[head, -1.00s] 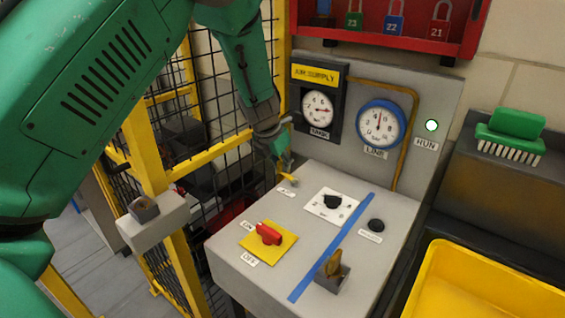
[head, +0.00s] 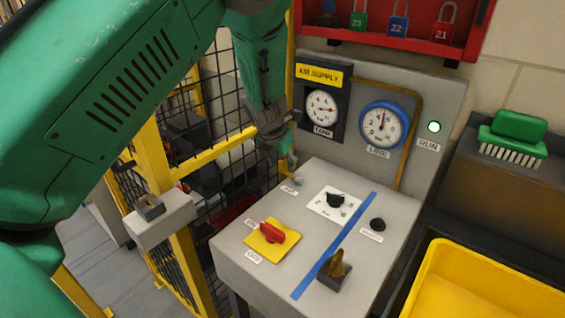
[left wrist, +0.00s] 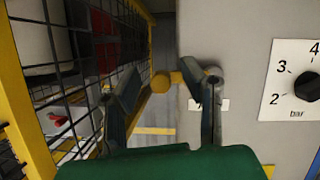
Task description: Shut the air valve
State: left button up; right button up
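A small yellow valve handle with a round end (left wrist: 160,82) lies between the fingers of my left gripper in the left wrist view. It runs sideways from a grey pivot (left wrist: 214,76) at the console's edge. My left gripper (head: 287,160) is at the console's back left corner in the head view, where it hides most of the handle. Its fingers are apart, one on either side of the handle's end (left wrist: 165,92); the right finger overlaps the pivot, and contact cannot be told. My right gripper is not in view.
The grey console (head: 262,283) carries a red switch (head: 273,232) on a yellow plate, a black dial (head: 335,200), a black button (head: 377,224) and a brown key-like part (head: 337,263). Two gauges (head: 321,107) stand behind. A mesh fence (head: 222,75) is close on the left.

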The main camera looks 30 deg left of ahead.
pick_arm(q)
jog(key=v, duration=1.2)
jog(key=shift+f, duration=0.1)
